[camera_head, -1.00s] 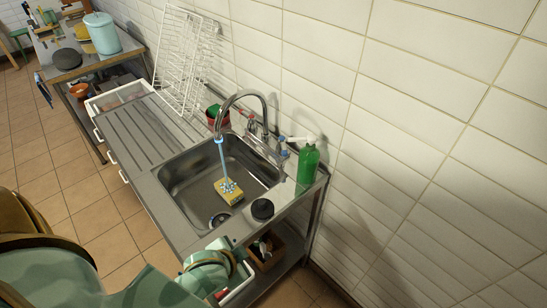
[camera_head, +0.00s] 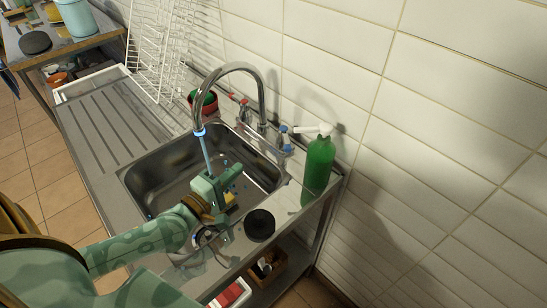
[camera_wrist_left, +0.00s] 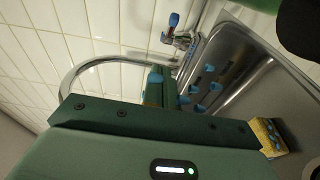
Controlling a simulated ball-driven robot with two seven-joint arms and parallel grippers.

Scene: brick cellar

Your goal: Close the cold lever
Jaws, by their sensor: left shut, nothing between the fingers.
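The cold lever (camera_head: 284,129) is the blue-marked handle at the right of the chrome tap, behind the sink (camera_head: 140,185). Blue also shows on the tap body below it. In the left wrist view a blue-tipped handle (camera_wrist_left: 174,20) stands near the top. Water (camera_head: 207,155) runs from the curved spout (camera_head: 262,92). My left gripper (camera_head: 232,171) is shut and empty, over the sink beside the stream, in front of and below the lever and apart from it. Its fingers (camera_wrist_left: 158,86) also show in the left wrist view. My right gripper is out of view.
A green bottle (camera_head: 318,168) stands right of the lever, close to the wall. A red-marked handle (camera_head: 232,96) is at the tap's left. A dark round object (camera_head: 260,225) sits on the front-right rim.

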